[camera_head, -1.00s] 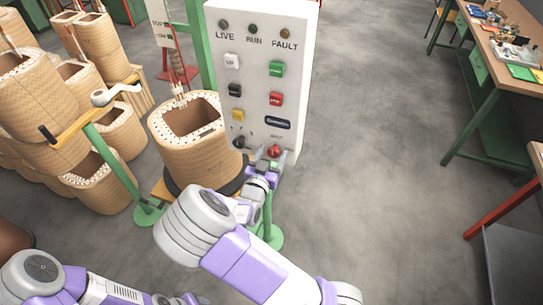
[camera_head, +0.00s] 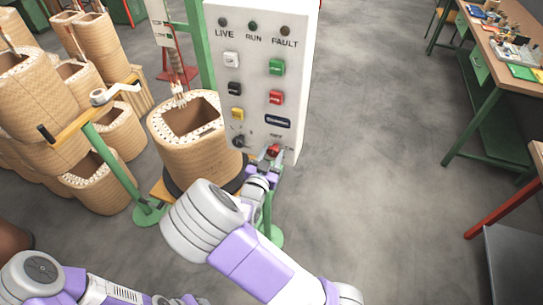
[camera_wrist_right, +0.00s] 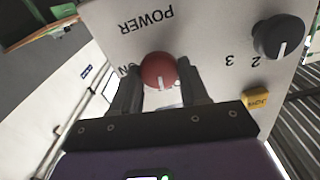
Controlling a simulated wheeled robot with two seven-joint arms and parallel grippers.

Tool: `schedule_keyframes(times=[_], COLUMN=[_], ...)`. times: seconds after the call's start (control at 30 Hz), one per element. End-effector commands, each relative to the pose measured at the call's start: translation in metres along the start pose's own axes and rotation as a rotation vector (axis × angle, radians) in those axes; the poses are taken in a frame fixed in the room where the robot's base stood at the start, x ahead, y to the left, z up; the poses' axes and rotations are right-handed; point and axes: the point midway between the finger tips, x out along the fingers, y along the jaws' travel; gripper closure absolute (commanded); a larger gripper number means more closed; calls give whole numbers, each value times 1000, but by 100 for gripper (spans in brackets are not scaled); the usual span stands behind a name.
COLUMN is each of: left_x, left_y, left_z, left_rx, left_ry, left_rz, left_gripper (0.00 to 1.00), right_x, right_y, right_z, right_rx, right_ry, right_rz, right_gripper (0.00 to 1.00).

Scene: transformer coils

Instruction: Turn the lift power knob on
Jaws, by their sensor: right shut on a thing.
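The lift power knob is a round red knob with a white pointer line, low on the white control panel (camera_head: 258,100), at its right side in the head view (camera_head: 274,150). In the right wrist view the knob (camera_wrist_right: 159,72) sits between the dark fingers of my right gripper (camera_wrist_right: 162,88), which is shut on it. The view is upside down; POWER is printed by the knob and ON to its left. The pointer line shows toward the bottom of that view. In the head view my right gripper (camera_head: 268,162) partly covers the knob. Only my left arm shows at bottom left.
A black selector knob (camera_wrist_right: 280,37) and a yellow button (camera_wrist_right: 256,99) are beside the power knob. A large wound coil (camera_head: 190,150) stands left of the panel, close to my right arm. Green workbenches (camera_head: 500,75) are at right; the grey floor between is clear.

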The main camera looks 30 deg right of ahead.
Motion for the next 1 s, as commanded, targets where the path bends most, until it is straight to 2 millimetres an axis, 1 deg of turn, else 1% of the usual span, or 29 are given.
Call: schedule_keyframes(times=[0.03, 0.57, 1.0], left_x=[5, 42, 80], left_y=[-2, -16, -30], left_z=[0, -2, -4], left_rx=[0, 0, 0], left_ry=[0, 0, 0], left_rz=[0, 0, 0], left_gripper=[57, 57, 57], right_x=[0, 0, 0], right_y=[1, 3, 5], right_z=[2, 4, 6], right_rx=[40, 535, 953], right_ry=[-2, -1, 0], right_rz=[3, 2, 2], right_gripper=[86, 86, 86])
